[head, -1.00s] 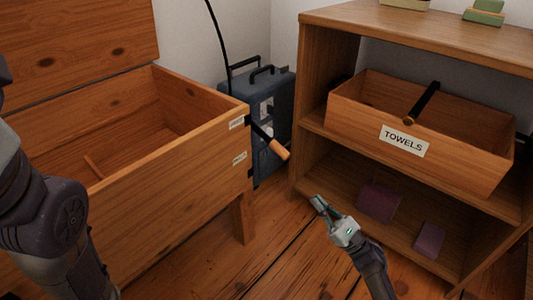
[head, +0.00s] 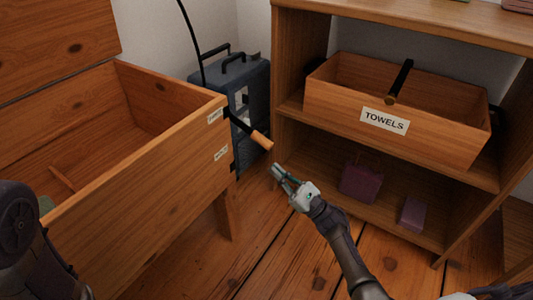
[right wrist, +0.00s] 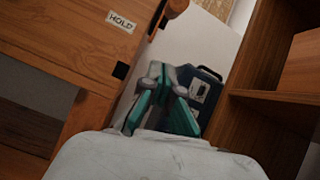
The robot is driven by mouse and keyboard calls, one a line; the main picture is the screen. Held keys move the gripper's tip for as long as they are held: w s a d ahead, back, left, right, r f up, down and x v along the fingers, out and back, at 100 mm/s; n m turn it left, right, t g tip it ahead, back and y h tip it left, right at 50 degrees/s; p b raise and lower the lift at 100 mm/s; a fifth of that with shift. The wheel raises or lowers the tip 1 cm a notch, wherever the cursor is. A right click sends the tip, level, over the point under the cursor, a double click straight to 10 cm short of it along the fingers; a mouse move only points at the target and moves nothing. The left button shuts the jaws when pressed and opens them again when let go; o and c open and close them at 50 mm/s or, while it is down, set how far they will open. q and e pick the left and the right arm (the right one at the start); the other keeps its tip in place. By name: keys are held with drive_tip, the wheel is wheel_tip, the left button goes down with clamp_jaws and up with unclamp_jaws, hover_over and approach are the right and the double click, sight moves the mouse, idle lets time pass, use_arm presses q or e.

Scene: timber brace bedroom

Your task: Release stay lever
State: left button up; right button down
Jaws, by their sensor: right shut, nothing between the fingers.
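The stay lever is a black arm with an orange wooden handle (head: 261,140), on the right end of the open wooden chest (head: 140,195). It slants down and outward from beside the upper of two white labels. My right gripper (head: 279,173) is shut and empty, just below and right of the handle's tip, with a small gap in the head view. In the right wrist view its green-padded fingers (right wrist: 163,88) show near a white label reading HOLD (right wrist: 121,21) on the chest. My left gripper is out of view; only part of that arm shows at lower left.
The chest's lid (head: 55,35) stands raised. A blue case (head: 232,100) with black handles stands behind the lever. A wooden shelf unit (head: 290,100) at right holds a TOWELS box (head: 440,135) and purple items (head: 360,184). Bare floor (head: 270,255) lies between chest and shelf.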

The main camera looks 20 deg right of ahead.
wheel_tip(320, 180, up, 7)
drive_tip(key=w+a+b, duration=0.1)
drive_tip(key=a, duration=0.1)
drive_tip(key=shift+w+a+f, duration=0.2)
drive_tip(key=shift+w+a, duration=0.1)
drive_tip(key=shift+w, duration=0.05)
